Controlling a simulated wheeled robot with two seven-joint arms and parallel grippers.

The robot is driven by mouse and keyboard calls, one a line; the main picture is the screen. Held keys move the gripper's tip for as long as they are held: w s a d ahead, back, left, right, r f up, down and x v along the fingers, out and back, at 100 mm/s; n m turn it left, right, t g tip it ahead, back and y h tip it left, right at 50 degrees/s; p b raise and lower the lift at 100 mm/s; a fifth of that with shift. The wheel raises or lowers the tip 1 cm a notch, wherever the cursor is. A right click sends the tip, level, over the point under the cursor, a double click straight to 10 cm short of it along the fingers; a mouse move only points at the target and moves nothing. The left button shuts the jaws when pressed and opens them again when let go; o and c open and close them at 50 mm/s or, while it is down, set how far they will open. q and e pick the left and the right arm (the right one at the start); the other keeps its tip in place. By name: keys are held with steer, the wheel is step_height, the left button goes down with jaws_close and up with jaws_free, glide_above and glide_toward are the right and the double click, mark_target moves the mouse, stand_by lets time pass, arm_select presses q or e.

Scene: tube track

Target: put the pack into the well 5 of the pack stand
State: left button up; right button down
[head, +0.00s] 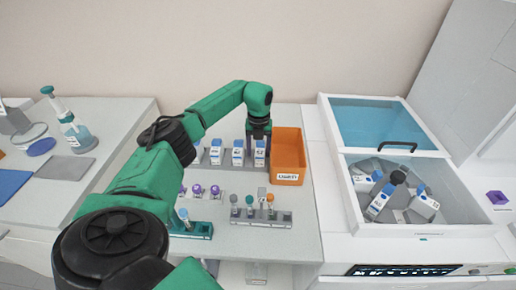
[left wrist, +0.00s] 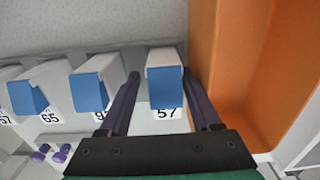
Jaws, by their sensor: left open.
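White packs with blue parts stand in a row in the grey pack stand (head: 226,168) at the back of the middle table. My left gripper (head: 259,136) points down at the right-end pack (head: 260,155), close to the orange bin. In the left wrist view my left gripper (left wrist: 160,75) is open, one dark finger on each side of that pack (left wrist: 165,72). Gaps seem to remain between fingers and pack. Well numbers are not clear. My right gripper is out of view.
The orange bin (head: 288,155) stands close on the gripper's right. Tube racks (head: 262,217) stand in front. My left arm hides part of the table.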

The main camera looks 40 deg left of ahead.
arm_select(q)
steer(key=shift+w+d, duration=0.15)
steer(key=shift+d, duration=0.05)
steer(key=shift+r, duration=0.2)
step_height(320, 180, up, 14)
steer(key=b, duration=0.2)
steer(key=shift+a, duration=0.15)
steer(key=shift+r, duration=0.1)
stand_by(0.5)
